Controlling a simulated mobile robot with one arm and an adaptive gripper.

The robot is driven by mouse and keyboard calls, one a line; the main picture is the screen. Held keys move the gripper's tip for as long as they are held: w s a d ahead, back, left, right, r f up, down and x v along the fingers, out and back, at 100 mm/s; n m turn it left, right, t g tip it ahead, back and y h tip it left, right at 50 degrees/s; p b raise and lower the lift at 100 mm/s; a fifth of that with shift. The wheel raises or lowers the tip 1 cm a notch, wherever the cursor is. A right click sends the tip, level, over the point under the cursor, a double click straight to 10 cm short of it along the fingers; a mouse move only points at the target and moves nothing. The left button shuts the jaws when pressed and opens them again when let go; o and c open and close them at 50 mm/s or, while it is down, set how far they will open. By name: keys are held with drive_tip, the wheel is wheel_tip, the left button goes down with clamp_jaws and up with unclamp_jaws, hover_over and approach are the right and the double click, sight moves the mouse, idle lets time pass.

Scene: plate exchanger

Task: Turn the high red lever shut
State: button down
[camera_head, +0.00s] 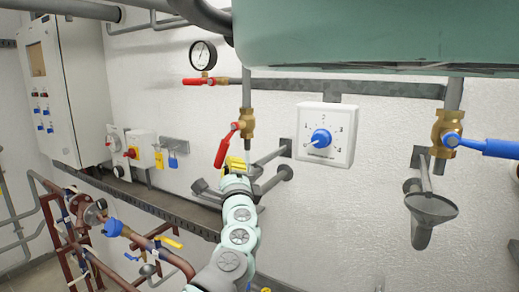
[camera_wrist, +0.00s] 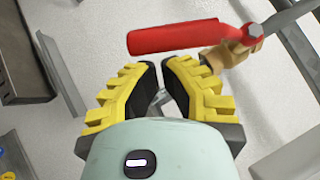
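One red lever (camera_head: 199,81) lies level on a small brass valve below the round gauge, high on the wall. A second red lever (camera_head: 227,146) slants down to the left from a brass valve (camera_head: 247,124) on a vertical pipe. My gripper (camera_head: 236,163) is just below this second lever. In the wrist view a red lever (camera_wrist: 176,37), seemingly the second one, crosses beyond the fingertips, with its brass body (camera_wrist: 228,55) at right. My gripper (camera_wrist: 159,68) has yellow and black fingers with a narrow gap between them and nothing held. The fingers appear apart from the lever.
A white dial box with a blue knob (camera_head: 321,138) is on the wall to the right. A large green tank (camera_head: 370,35) overhangs the top. A blue-handled valve (camera_head: 447,138) and a grey funnel (camera_head: 431,207) are at right. Grey pipe stubs (camera_head: 272,182) lie near my gripper.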

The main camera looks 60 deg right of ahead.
drive_tip(key=shift+w+f+b, duration=0.1)
drive_tip(key=shift+f+b, duration=0.05)
drive_tip(key=shift+b, duration=0.3)
drive_tip(key=shift+w+m+h+b, duration=0.2)
drive_tip(key=shift+m+h+b, duration=0.1)
drive_tip(key=shift+b, duration=0.3)
